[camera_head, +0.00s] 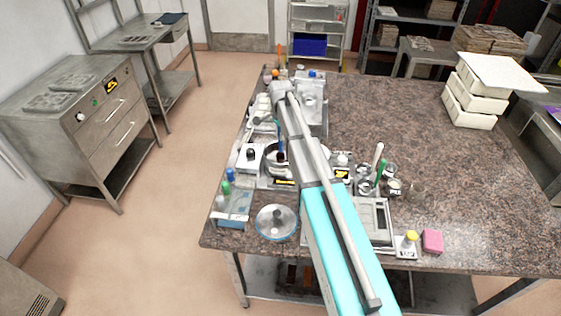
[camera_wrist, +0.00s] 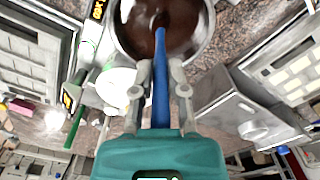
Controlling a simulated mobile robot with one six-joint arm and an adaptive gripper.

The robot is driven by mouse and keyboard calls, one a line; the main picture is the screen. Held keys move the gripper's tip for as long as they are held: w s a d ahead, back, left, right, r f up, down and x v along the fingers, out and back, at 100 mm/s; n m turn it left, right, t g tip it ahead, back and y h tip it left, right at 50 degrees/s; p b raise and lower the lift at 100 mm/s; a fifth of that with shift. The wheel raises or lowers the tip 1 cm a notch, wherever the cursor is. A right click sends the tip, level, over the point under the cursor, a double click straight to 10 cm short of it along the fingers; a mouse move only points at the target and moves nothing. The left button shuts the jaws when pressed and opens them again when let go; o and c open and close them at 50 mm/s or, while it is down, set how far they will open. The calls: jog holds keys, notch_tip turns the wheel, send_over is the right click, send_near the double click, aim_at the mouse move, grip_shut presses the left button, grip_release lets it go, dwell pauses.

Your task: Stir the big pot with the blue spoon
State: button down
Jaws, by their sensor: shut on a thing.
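My gripper (camera_wrist: 160,72) is shut on the blue spoon (camera_wrist: 160,104), around its handle. The spoon points away from the wrist, and its far end reaches into the big pot (camera_wrist: 207,42). The pot is a steel pot with dark brown liquid (camera_wrist: 182,32) in it. The spoon's bowl is not clearly seen and seems to be in the liquid. In the head view my arm covers much of the pot (camera_head: 270,159), and the gripper is hard to make out.
A round glass lid (camera_head: 270,232) lies at the near left of the granite table (camera_head: 375,115). White boxes (camera_head: 470,105) stand far right. The table's middle right is clear.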

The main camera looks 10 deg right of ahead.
jog(key=shift+r+p, duration=2.3)
jog(key=shift+r, duration=0.2)
jog(key=shift+r+p, duration=2)
jog(key=shift+f, duration=0.1)
